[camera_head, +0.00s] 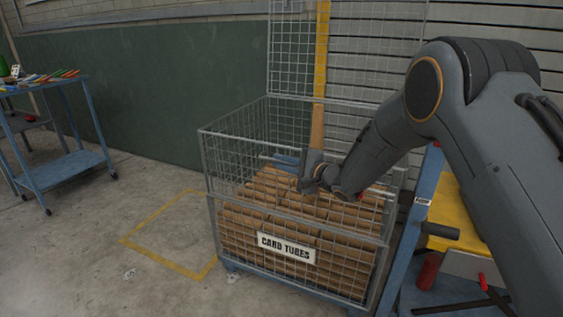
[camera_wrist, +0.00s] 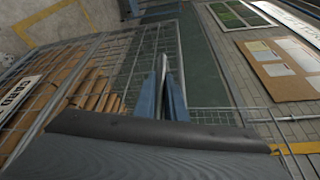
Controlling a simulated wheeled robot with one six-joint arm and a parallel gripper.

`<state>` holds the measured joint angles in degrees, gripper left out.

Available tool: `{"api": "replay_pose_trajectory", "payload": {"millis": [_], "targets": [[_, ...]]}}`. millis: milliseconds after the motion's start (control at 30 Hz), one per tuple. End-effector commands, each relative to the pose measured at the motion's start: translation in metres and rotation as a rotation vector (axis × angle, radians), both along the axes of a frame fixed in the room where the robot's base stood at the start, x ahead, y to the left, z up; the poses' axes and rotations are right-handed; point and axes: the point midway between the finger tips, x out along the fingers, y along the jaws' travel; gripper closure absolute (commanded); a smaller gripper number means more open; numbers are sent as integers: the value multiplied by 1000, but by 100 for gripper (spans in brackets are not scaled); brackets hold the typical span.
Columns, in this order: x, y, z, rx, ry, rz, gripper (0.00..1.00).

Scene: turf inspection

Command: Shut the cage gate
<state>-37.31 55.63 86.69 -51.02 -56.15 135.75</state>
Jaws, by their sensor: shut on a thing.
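The grey wire-mesh cage (camera_head: 203,165) stands on the floor, filled with brown card tubes (camera_head: 265,222); its front bears a CARD TUBES sign (camera_head: 286,248). The front's upper mesh section, apparently the gate (camera_head: 228,163), looks roughly upright above the lower front panel. My gripper (camera_head: 287,161) is at the cage's upper front. In the wrist view, the blue fingers of my gripper (camera_wrist: 161,92) are shut on a thin grey bar (camera_wrist: 163,66) at the mesh's edge, seemingly the gate's. My arm hides the cage's right end, and I cannot see whether a latch is engaged.
A tall mesh panel (camera_head: 290,50) rises behind the cage. A blue trolley (camera_head: 65,168) stands at the far left. A blue frame with a yellow bin (camera_head: 445,205) is close on the right. The floor inside the yellow marking (camera_head: 175,235) left of the cage is clear.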

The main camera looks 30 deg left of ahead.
Motion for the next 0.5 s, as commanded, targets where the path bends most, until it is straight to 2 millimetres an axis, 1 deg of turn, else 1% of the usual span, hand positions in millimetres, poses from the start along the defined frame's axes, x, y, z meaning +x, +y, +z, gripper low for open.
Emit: {"api": "replay_pose_trajectory", "payload": {"millis": [33,267,300,333,500], "targets": [[3,1,3,3,-4,-4,100],[5,0,4,3,-6,-7,100],[5,0,4,4,-6,-7,87],[5,0,4,4,-6,-7,82],[3,1,3,3,-4,-5,81]]}}
